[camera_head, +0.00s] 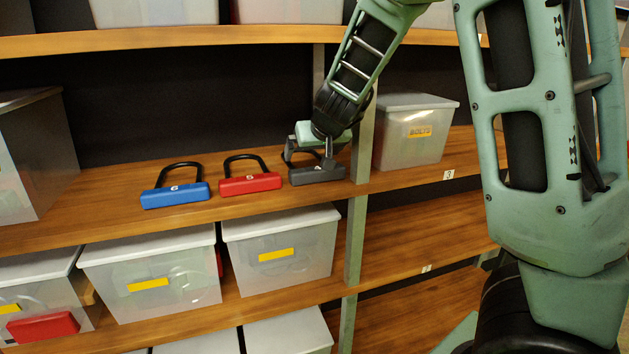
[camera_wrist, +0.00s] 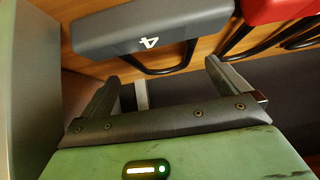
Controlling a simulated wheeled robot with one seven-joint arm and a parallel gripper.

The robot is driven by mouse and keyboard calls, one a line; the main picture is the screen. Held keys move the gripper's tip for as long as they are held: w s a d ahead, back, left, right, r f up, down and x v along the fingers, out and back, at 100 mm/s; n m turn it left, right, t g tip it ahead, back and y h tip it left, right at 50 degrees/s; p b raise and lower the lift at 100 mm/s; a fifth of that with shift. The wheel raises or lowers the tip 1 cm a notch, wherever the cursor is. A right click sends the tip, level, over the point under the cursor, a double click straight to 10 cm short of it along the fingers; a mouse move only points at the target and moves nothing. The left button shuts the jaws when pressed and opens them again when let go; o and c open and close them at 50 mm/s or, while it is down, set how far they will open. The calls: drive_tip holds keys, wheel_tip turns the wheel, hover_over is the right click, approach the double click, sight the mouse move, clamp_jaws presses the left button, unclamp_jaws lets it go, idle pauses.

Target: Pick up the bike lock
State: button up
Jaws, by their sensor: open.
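Three U-shaped bike locks lie in a row on the wooden shelf: a blue one (camera_head: 175,195), a red one (camera_head: 250,184) and a dark grey one (camera_head: 318,176). My gripper (camera_head: 326,163) is at the grey lock, on the right of the row, and partly covers its shackle. In the wrist view the grey lock's body (camera_wrist: 150,30) bears a 4 and lies just beyond my open gripper (camera_wrist: 160,76). Its dark shackle runs toward the space between the fingers. I cannot tell whether the fingers touch it. The red lock (camera_wrist: 275,9) shows at the top right.
A green-grey shelf post (camera_head: 362,140) stands close to the right of my gripper. A lidded bin marked BOLTS (camera_head: 415,145) is beyond it. Another bin (camera_head: 30,160) stands at the left. Lower shelf holds lidded bins (camera_head: 150,265). The shelf above limits height.

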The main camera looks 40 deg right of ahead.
drive_tip(key=b+x, duration=0.2)
drive_tip(key=x, duration=0.3)
drive_tip(key=shift+w+b, duration=0.2)
drive_tip(key=shift+b, duration=0.15)
drive_tip(key=shift+r, duration=0.1)
drive_tip(key=c, duration=1.3)
